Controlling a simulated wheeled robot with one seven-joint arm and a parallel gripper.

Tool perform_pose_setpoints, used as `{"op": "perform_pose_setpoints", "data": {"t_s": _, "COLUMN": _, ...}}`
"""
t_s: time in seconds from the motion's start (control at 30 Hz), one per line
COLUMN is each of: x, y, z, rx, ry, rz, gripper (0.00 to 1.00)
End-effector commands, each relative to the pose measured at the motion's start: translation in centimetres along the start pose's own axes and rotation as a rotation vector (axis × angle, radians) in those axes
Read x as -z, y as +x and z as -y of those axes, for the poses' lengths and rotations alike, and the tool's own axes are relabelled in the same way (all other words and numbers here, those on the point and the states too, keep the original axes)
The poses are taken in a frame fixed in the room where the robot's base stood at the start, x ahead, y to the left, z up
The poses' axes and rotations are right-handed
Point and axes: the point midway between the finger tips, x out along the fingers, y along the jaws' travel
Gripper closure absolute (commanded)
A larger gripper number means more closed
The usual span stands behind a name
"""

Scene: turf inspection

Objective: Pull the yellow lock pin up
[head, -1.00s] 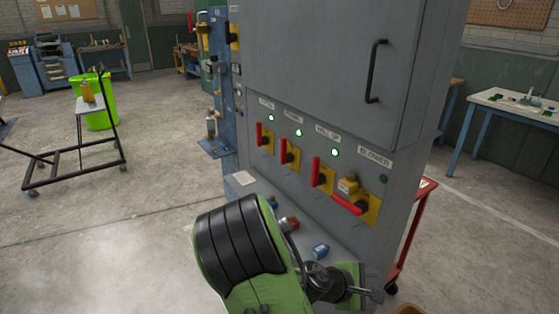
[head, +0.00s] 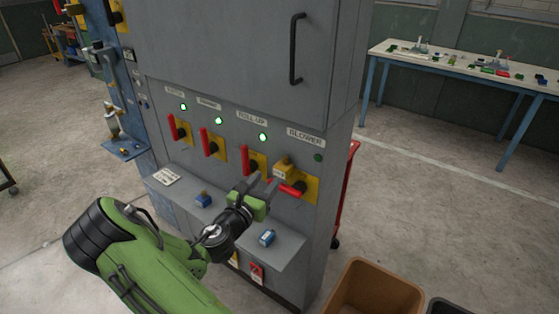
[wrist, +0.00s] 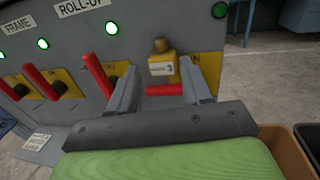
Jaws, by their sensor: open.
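The yellow lock pin (head: 284,169) shows as a small yellow block with a round knob on top, at the BLOWER switch on the grey cabinet. In the wrist view the yellow lock pin (wrist: 162,62) has a white label and stands upright above the red BLOWER handle (wrist: 164,90), which lies level. My gripper (head: 262,184) is open and empty, in front of the BLOWER switch and a little below the pin. In the wrist view, the fingers of my gripper (wrist: 165,82) frame the pin and handle from left and right. I see no contact with the pin.
The other red switch handles (head: 250,160) stand up beside lit green lamps; the BLOWER lamp (head: 318,158) is dark. A brown bin (head: 375,288) stands at the lower right.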

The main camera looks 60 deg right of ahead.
Motion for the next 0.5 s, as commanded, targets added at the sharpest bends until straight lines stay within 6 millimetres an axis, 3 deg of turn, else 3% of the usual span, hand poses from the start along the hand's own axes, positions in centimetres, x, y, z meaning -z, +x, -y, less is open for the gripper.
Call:
{"op": "perform_pose_setpoints", "data": {"t_s": 0.3, "x": 0.0, "y": 7.9, "z": 0.1, "rx": 0.004, "ry": 0.004, "rz": 0.001, "gripper": 0.51}}
{"op": "perform_pose_setpoints", "data": {"t_s": 0.5, "x": 0.1, "y": 10.2, "z": 0.0, "rx": 0.000, "ry": 0.001, "rz": -0.001, "gripper": 0.51}}
